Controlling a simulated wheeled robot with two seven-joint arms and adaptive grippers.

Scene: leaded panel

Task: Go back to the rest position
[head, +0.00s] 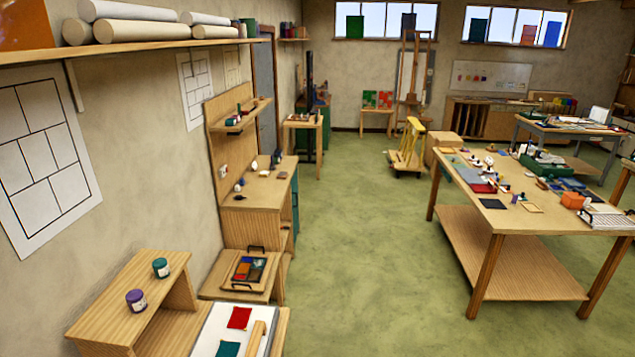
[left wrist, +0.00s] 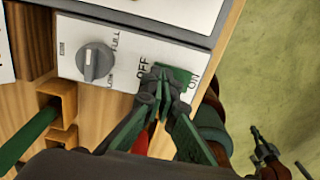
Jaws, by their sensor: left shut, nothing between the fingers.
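My left gripper (left wrist: 165,88) shows only in the left wrist view. Its fingers are shut with nothing between them. The fingertips are in front of the green switch (left wrist: 181,76) between the OFF and ON labels on a pale control panel (left wrist: 125,52). They cover part of the switch, and I cannot tell whether they touch it. A grey knob (left wrist: 95,63) sits on the panel to the left of the switch. Neither gripper shows in the head view.
In the left wrist view, a green rod (left wrist: 25,138) lies by a wooden bracket (left wrist: 60,100). A dark forked shape at lower right is unclear. In the head view, a wooden bench (head: 250,200) lines the left wall, a worktable (head: 520,237) stands right, with clear green floor (head: 350,230) between.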

